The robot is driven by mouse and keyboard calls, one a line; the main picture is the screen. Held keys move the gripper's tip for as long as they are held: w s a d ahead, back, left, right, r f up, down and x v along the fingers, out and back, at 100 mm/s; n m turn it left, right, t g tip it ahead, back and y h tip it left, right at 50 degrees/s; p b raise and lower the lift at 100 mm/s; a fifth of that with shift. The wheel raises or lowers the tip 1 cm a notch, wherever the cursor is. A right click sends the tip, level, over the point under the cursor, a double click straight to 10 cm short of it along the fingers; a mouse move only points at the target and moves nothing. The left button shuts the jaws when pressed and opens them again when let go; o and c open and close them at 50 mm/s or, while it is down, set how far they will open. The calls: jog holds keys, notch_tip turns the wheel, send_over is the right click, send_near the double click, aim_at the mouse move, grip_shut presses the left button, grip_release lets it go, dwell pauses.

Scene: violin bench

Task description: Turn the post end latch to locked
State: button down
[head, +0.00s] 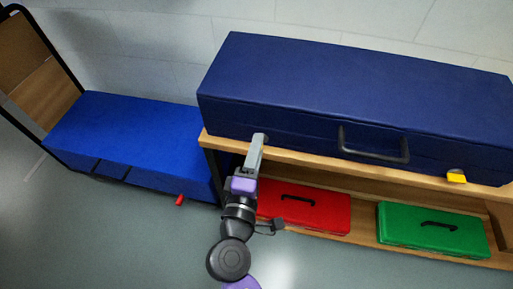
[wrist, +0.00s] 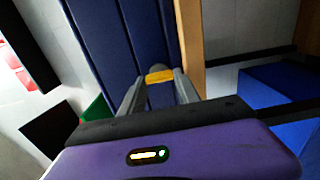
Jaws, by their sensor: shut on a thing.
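A long dark blue case (head: 350,100) lies shut on the wooden shelf top, with a black handle (head: 373,145) on its front. My gripper (head: 259,138) is at the left part of the case's front. In the wrist view a small yellow latch (wrist: 159,76) sits on the blue case (wrist: 128,35) between the two fingertips of my gripper (wrist: 158,82), which are shut on it. This latch is hidden behind my gripper in the head view. A second yellow latch (head: 456,176) shows near the right end of the case front, apart from my gripper.
Under the wooden top (head: 300,158), a red box (head: 315,210) and a green box (head: 430,230) stand on the lower shelf. A blue bench (head: 130,135) with a small red piece (head: 180,200) at its front stands to the left. The grey floor in front is clear.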

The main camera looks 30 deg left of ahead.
jog(key=shift+a, duration=0.1)
jog(key=c, duration=0.9)
grip_release()
jog(key=shift+f, duration=0.15)
